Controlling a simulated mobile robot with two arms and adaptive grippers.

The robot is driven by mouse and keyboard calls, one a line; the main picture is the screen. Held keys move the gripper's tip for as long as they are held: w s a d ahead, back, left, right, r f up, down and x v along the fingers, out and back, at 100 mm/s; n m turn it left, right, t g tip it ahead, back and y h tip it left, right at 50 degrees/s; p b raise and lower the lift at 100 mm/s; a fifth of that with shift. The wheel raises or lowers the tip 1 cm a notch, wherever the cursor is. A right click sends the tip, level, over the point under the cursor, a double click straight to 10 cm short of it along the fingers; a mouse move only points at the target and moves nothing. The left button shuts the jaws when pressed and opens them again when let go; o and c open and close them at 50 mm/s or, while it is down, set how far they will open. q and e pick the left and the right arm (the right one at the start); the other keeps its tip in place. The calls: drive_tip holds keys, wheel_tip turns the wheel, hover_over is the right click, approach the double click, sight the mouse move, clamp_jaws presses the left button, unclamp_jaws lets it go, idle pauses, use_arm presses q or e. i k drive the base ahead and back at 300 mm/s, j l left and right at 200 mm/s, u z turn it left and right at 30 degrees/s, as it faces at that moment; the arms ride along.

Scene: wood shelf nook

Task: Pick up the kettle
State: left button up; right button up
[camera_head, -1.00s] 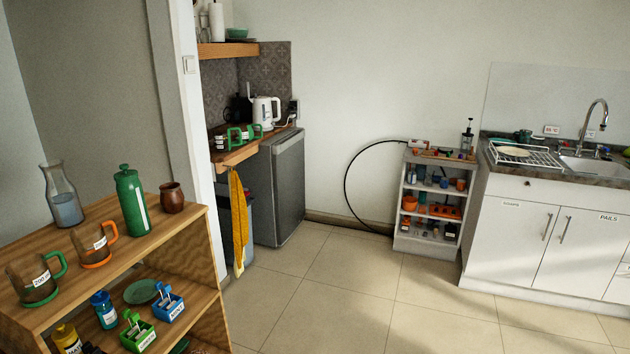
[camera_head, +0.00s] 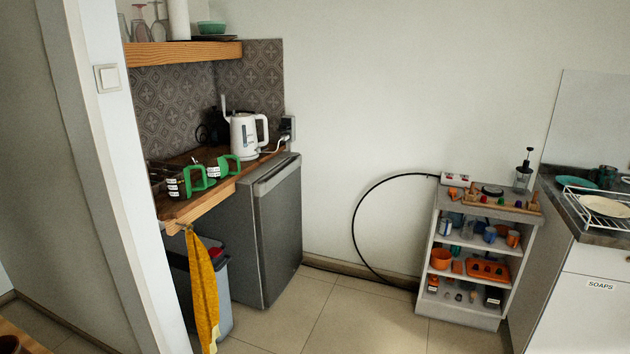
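The white kettle (camera_head: 244,137) stands upright on the wooden counter (camera_head: 205,206) in the nook at left centre. Its handle is on its right side, toward the wall socket. A dark rounded object, too dim to make out, stands behind it on the left. Neither of my grippers shows in the head view, and nothing is touching the kettle.
A grey fridge (camera_head: 268,232) and a bin (camera_head: 219,290) stand below. A yellow towel (camera_head: 203,290) hangs from the counter edge. A wall end (camera_head: 108,180) borders the left. Tiled floor (camera_head: 350,325) is open in front.

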sight(244, 143)
drive_tip(key=i+j, duration=0.1)
drive_tip(key=i, duration=2)
drive_tip(key=l+z, duration=0.05)
drive_tip(key=l, duration=0.05)
